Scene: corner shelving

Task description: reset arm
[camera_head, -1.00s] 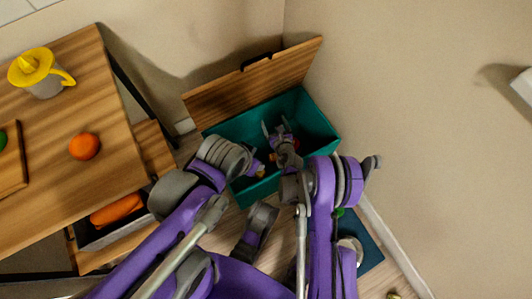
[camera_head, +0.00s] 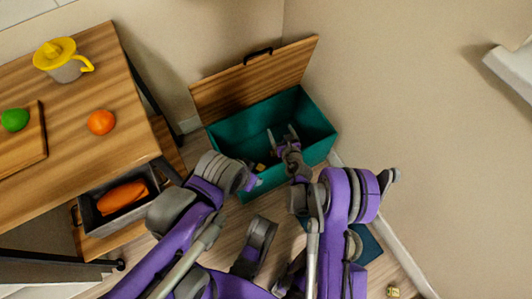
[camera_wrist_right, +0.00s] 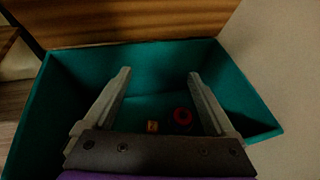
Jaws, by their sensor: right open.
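My right gripper (camera_head: 281,131) is over the open teal box in the head view, with its two fingers spread and nothing between them. In the right wrist view the same gripper (camera_wrist_right: 160,74) is open above the box interior. A small yellow block (camera_wrist_right: 152,127) and a red ring-shaped thing (camera_wrist_right: 182,116) lie on the box floor, apart from the fingers. My left arm reaches in from the left beside the box.
The teal box (camera_head: 313,116) has its wooden lid (camera_head: 260,78) raised against the wall corner. A wooden table (camera_head: 85,155) at left holds a yellow-lidded mug (camera_head: 63,61), an orange (camera_head: 101,122) and a green fruit (camera_head: 15,119). An open drawer (camera_head: 88,218) holds an orange item (camera_head: 122,197).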

